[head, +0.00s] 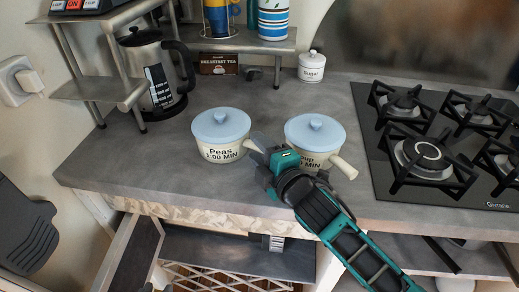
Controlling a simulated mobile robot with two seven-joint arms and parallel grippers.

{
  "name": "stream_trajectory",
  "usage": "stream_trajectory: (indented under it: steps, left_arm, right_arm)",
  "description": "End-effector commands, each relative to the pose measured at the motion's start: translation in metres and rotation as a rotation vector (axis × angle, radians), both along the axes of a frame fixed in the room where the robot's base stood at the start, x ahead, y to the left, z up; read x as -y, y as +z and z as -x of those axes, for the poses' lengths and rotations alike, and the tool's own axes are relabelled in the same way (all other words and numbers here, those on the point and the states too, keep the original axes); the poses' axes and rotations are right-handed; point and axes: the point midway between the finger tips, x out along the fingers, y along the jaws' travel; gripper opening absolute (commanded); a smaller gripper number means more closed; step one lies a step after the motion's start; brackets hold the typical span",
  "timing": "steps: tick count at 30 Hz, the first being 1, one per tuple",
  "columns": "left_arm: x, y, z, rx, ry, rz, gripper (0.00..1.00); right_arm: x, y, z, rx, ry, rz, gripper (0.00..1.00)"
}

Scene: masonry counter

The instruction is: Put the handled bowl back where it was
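A cream handled bowl (220,154) with a pale blue lid, marked Peas, stands upright on the grey counter. A like bowl (317,158), marked Soup, stands to its right, its handle pointing down right. My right gripper (256,146) is between the two bowls. Its fingers look apart, one on each side of the Peas bowl's handle; contact is not clear. The gripper body and forearm cover the lower left of the Soup bowl. My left gripper is not clearly seen.
A gas hob (440,135) lies at right. A sugar jar (312,66), a tea box (218,64) and a kettle (152,72) stand behind. The counter (130,158) is clear left of the Peas bowl. An open drawer or door (130,255) juts out below.

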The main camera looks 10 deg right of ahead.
Motion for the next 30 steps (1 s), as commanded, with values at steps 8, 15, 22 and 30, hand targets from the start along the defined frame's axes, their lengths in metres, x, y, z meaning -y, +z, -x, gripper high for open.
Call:
stream_trajectory:
  steps: [8, 15, 22, 30]
  left_arm:
    - [0.0, 0.0, 0.0, 0.0, 0.0, 0.0, 0.37]
    - [0.0, 0.002, 0.0, -0.001, -0.001, 0.0, 0.37]
    - [0.0, 0.002, 0.0, -0.001, -0.001, 0.0, 0.37]
    - [0.0, 0.001, 0.0, -0.001, -0.001, 0.0, 0.37]
  right_arm:
    - [0.0, 0.0, 0.0, 0.0, 0.0, 0.0, 0.54]
    - [0.006, 0.003, 0.014, -0.002, 0.0, 0.002, 0.54]
    - [0.022, 0.008, 0.058, -0.002, 0.001, 0.002, 0.54]
    - [0.037, 0.013, 0.098, -0.002, -0.001, 0.0, 0.54]
